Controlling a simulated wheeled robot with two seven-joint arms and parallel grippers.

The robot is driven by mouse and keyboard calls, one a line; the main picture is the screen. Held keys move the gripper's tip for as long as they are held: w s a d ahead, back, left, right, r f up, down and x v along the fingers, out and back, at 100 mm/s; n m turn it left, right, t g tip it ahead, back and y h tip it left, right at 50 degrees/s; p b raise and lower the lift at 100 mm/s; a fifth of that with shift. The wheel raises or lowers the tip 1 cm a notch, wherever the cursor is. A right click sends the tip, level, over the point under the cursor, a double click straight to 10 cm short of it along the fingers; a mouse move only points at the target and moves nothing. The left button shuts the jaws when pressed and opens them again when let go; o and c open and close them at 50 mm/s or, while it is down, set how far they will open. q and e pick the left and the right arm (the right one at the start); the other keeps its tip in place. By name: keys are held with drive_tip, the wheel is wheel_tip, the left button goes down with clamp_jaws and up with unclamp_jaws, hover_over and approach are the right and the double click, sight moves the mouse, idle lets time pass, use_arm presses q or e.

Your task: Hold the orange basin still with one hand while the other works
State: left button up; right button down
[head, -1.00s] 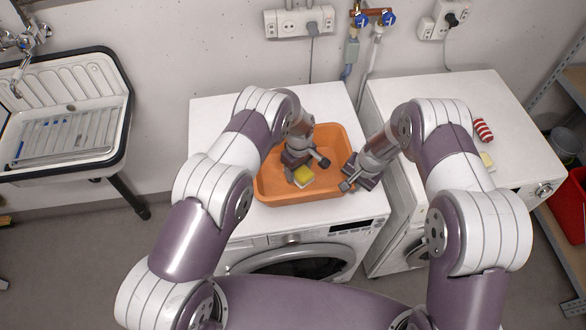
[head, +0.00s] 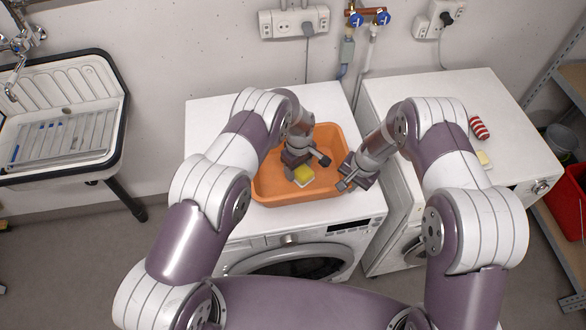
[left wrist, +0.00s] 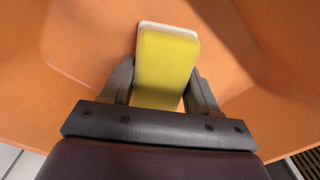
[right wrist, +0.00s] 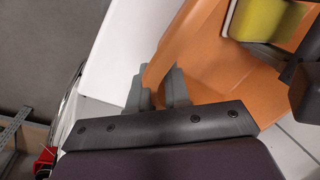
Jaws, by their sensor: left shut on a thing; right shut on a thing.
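The orange basin (head: 325,135) sits on top of the left white washing machine. My left gripper (head: 299,172) is inside it, shut on a yellow sponge (head: 304,175) with a pale layer. In the left wrist view the sponge (left wrist: 166,60) stands between the two fingers, over the basin's floor (left wrist: 80,40). I cannot tell whether it touches the floor. My right gripper (head: 347,178) is at the basin's right side. In the right wrist view its fingers (right wrist: 158,88) are shut on the basin's rim (right wrist: 165,62).
A second white machine (head: 450,88) stands at right with a red-and-white striped roll (head: 480,128) and a pale yellow block (head: 484,158) on it. A sink (head: 65,115) is at far left. Taps (head: 370,17) and a socket strip (head: 294,22) are on the wall behind.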

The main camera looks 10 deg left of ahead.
use_arm(q)
drive_tip(key=shift+r, duration=3.75)
use_arm(e)
drive_tip(key=c, duration=1)
unclamp_jaws()
drive_tip(key=v, duration=1.2)
drive_tip(key=shift+a, duration=0.1)
